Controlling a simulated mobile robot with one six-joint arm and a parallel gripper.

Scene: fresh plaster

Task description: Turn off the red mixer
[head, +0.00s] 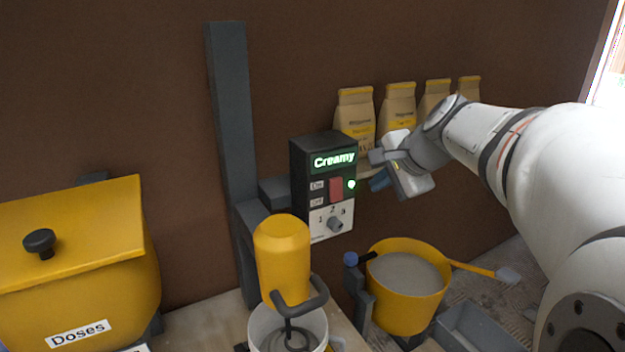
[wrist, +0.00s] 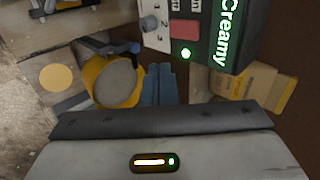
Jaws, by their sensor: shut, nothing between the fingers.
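The mixer (head: 282,262) is yellow, not red, and hangs with its whisk in a white bucket (head: 259,326). Its dark control box (head: 310,158) shows "Creamy" on a green display (head: 334,160). A red switch (head: 336,189) sits beside On and Off labels, with a lit green lamp (head: 351,184) to its right. Below is a grey knob (head: 335,224) marked 1, 2, 3. The red switch also shows in the wrist view (wrist: 185,31). My gripper (head: 378,184) is shut and empty, just right of the box and apart from the switch; its blue fingers show in the wrist view (wrist: 158,84).
A yellow bucket of grey plaster (head: 405,275) stands below my gripper, with a yellow-handled tool (head: 475,269) beside it. Several paper bags (head: 397,105) stand behind my gripper along the wall. A yellow "Doses" bin (head: 75,270) is at left. A grey upright post (head: 230,110) stands left of the box.

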